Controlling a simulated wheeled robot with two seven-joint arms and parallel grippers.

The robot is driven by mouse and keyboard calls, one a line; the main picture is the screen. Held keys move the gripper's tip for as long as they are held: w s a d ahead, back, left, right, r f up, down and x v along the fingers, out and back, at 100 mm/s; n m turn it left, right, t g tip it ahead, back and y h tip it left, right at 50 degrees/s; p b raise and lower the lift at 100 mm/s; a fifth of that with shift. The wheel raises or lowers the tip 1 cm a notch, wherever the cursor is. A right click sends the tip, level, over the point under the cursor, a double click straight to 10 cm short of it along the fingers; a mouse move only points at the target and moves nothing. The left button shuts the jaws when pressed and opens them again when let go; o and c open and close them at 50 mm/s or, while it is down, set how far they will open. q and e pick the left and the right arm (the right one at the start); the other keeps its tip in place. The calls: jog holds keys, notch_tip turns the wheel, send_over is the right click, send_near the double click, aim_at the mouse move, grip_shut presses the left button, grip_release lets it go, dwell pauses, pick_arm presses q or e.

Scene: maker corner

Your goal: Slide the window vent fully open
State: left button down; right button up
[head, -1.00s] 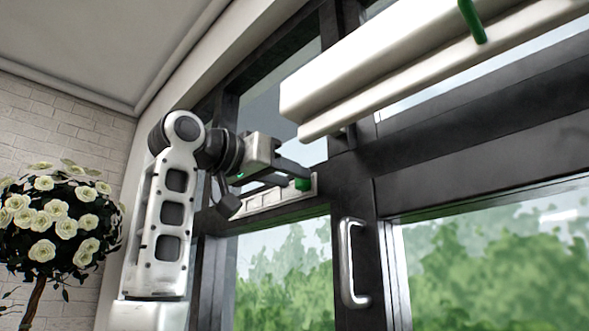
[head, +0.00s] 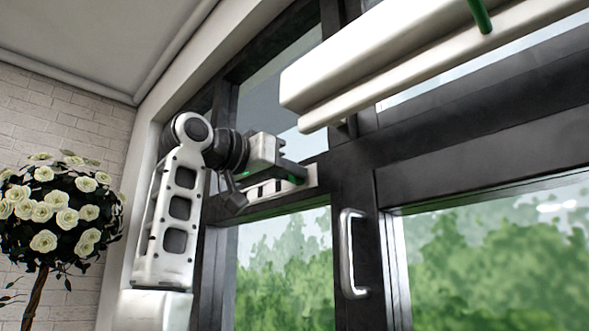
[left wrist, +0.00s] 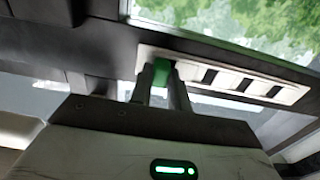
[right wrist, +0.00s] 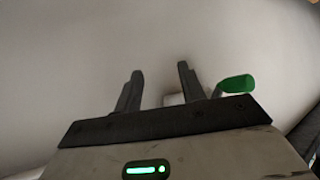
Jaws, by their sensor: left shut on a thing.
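The window vent (head: 312,176) is a pale slotted strip on the dark frame above the left pane; it also shows in the left wrist view (left wrist: 291,95). Dark gaps show between its pale bars. Its green knob (left wrist: 161,70) sits near the strip's left end in the left wrist view. My left gripper (head: 297,177) is shut on this knob, with one finger on each side of it (left wrist: 162,88). The fingers hide part of the knob and strip. My right gripper (right wrist: 158,78) is open and empty, facing a plain pale surface.
A long white housing (head: 400,65) with a green lever (head: 479,14) juts out at the upper right. A metal handle (head: 351,254) stands on the dark window frame below. A white-rose tree (head: 62,212) stands at the left. A green-tipped lever (right wrist: 237,86) is beside my right gripper.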

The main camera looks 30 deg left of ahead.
pick_arm(q)
jog(key=shift+w+a, duration=0.2)
jog(key=shift+a, duration=0.55)
jog(key=c, duration=1.5)
grip_release()
jog(key=shift+o, duration=0.9)
jog(key=shift+w+a, duration=0.1)
jog(key=shift+a, duration=0.05)
